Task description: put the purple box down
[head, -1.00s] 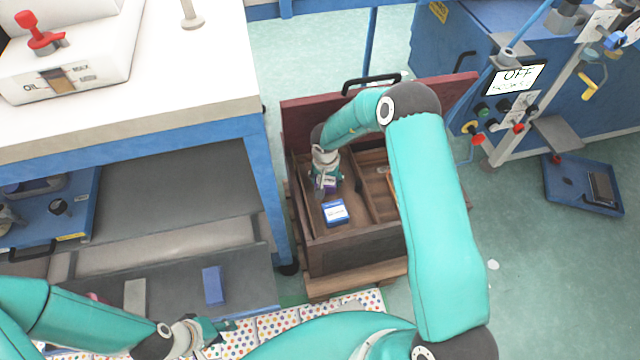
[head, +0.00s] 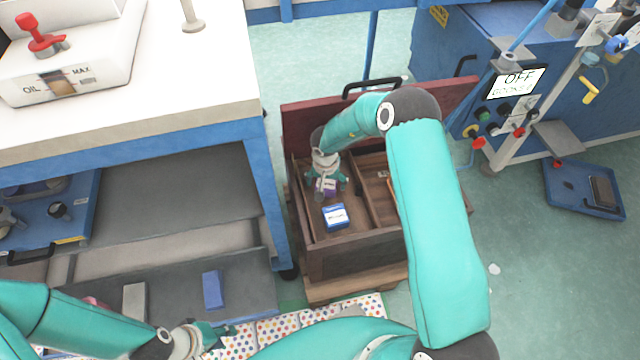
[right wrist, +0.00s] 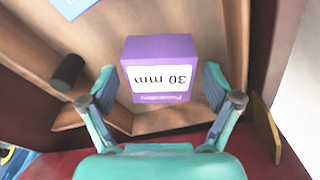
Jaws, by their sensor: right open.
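The purple box (right wrist: 158,50), with a white "30 mm" label, sits in the left compartment of the wooden crate (head: 358,251). It also shows in the head view (head: 329,189), partly hidden by my right gripper (head: 327,191). In the right wrist view my right gripper (right wrist: 160,92) is open, its fingers spread on either side of the box with gaps showing. My left gripper (head: 217,336) is low at the left, away from the crate; its jaw opening is too small to judge.
A blue box (head: 335,216) with a white label lies in the same compartment, nearer the front. A divider separates it from the right compartment. The crate's reddish raised lid (head: 310,118) stands behind. A blue-framed table (head: 262,165) is close on the left.

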